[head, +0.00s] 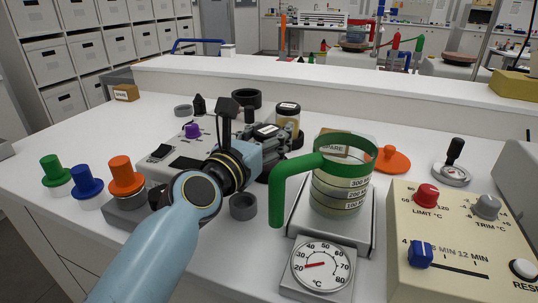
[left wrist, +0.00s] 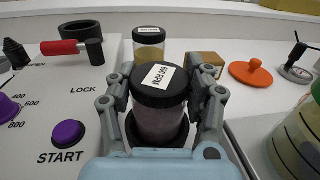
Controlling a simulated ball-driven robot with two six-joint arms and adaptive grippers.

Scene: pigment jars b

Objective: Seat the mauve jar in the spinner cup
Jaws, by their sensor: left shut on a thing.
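A dark round rim, seemingly the spinner cup (left wrist: 184,137), shows around and below the jar's lower part. I cannot tell whether the jar rests in it or hangs above it. In the head view my left gripper (head: 272,140) reaches over the spinner's right side, and the jar is mostly hidden. The spinner panel (left wrist: 45,110) has a purple START button (left wrist: 68,134). My right gripper is not in view.
An ochre jar (head: 287,117) stands just behind the gripper. A green-handled beaker (head: 338,185) on a plate stands to the right, with a thermometer dial (head: 320,266) in front. A grey ring (head: 243,207) and coloured knobs (head: 86,181) lie nearby. A control box (head: 460,235) fills the right.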

